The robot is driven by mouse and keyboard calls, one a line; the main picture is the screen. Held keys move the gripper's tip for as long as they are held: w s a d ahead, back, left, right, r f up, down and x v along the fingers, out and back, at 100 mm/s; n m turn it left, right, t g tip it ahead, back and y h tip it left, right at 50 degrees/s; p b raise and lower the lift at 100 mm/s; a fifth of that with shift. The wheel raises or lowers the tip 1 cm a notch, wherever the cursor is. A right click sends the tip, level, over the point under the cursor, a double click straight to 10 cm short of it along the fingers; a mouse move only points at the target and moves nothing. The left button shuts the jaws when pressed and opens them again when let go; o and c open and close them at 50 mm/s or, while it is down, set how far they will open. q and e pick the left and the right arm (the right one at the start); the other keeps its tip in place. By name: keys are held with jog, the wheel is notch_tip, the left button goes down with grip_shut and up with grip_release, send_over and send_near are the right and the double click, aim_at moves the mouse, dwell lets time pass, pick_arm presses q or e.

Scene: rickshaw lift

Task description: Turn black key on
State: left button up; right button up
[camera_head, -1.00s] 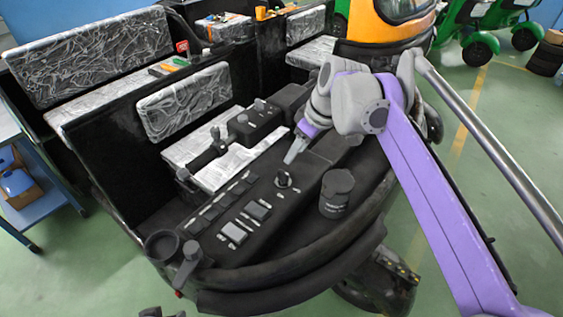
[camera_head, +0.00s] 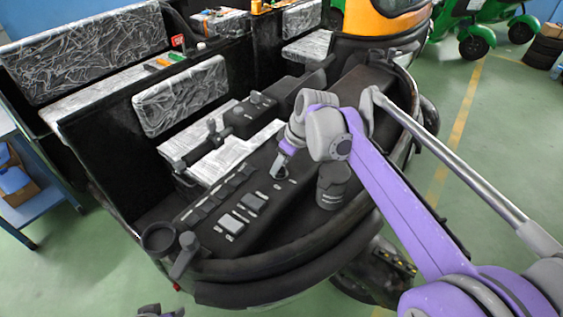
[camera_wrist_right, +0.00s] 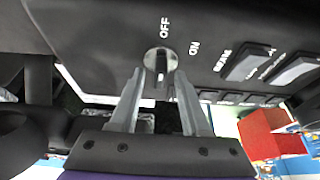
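The black key (camera_wrist_right: 160,64) sits in a round metal ring on the dark control panel (camera_head: 205,222). In the right wrist view its narrow dark shape points roughly at the OFF label; ON is to the right. My right gripper (camera_wrist_right: 160,80) has its two fingers apart, one on each side of the key; firm contact cannot be told. In the head view my right gripper (camera_head: 279,166) reaches down to the key switch and largely covers it. Grey parts at the bottom edge appear to be my left gripper (camera_head: 160,312), far from the key and mostly cut off.
A black round canister-like part (camera_head: 333,186) stands on the panel close right of my right gripper. Square switches (camera_head: 231,223) lie to the left. A handlebar-like lever (camera_head: 205,150) is behind the panel. A blue shelf (camera_head: 45,198) stands at the left.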

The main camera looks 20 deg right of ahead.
grip_shut()
jog(key=shift+m, duration=0.3)
jog(key=m, duration=0.2)
jog(key=m+h, duration=0.1)
jog(key=m, duration=0.1)
jog(key=m+t+h+p, duration=0.1)
jog(key=m, duration=0.1)
jog(key=shift+s+a+r, duration=0.1)
jog(key=shift+a, duration=0.15)
jog(key=m+h, duration=0.2)
jog(key=m, duration=0.3)
jog(key=shift+p, duration=0.3)
jog(key=shift+m+h, duration=0.3)
jog(key=shift+o, duration=0.7)
grip_release()
